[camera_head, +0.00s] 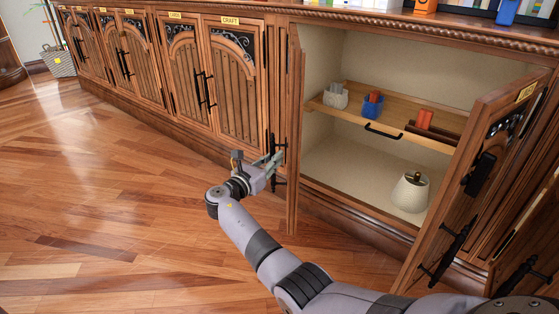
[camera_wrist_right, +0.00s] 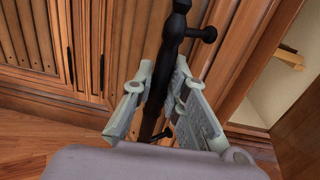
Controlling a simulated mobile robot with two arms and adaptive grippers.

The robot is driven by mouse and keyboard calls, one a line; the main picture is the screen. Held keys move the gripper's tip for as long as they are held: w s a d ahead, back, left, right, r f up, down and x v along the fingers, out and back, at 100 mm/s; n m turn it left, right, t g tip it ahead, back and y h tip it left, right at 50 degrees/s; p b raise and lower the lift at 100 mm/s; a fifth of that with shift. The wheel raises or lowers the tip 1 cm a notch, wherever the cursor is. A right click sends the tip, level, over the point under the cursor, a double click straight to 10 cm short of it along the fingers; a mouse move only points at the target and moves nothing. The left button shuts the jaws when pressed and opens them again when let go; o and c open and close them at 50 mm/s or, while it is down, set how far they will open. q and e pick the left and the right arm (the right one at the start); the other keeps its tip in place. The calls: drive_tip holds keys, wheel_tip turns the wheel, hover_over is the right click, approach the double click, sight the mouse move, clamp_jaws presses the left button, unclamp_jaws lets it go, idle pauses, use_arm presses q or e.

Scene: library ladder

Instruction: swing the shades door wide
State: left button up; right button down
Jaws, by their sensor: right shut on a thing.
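The cabinet's left door leaf (camera_head: 294,150) stands open, seen nearly edge-on, swung out from the cabinet opening. Its label does not show, so I cannot read whether it says shades. A black bar handle (camera_head: 273,148) is on its outer face. My right gripper (camera_head: 268,170) is at the lower part of this handle. In the right wrist view, the fingers (camera_wrist_right: 165,100) are on both sides of the black handle (camera_wrist_right: 172,45), shut on it, with the wooden door (camera_wrist_right: 220,50) behind. My left gripper is not in view.
The open cabinet holds a pull-out shelf (camera_head: 395,130) with small items and a white lampshade (camera_head: 410,192) on its floor. The right leaf (camera_head: 480,180) stands open too. Closed doors marked CRAFT (camera_head: 235,90) are at left. The wooden floor (camera_head: 110,190) is clear.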

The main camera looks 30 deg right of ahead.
drive_tip(key=shift+w+a, duration=0.5)
drive_tip(key=shift+w, duration=0.1)
drive_tip(key=shift+r, duration=0.1)
drive_tip(key=c, duration=1.6)
unclamp_jaws()
drive_tip(key=shift+o, duration=0.2)
drive_tip(key=v, duration=1.2)
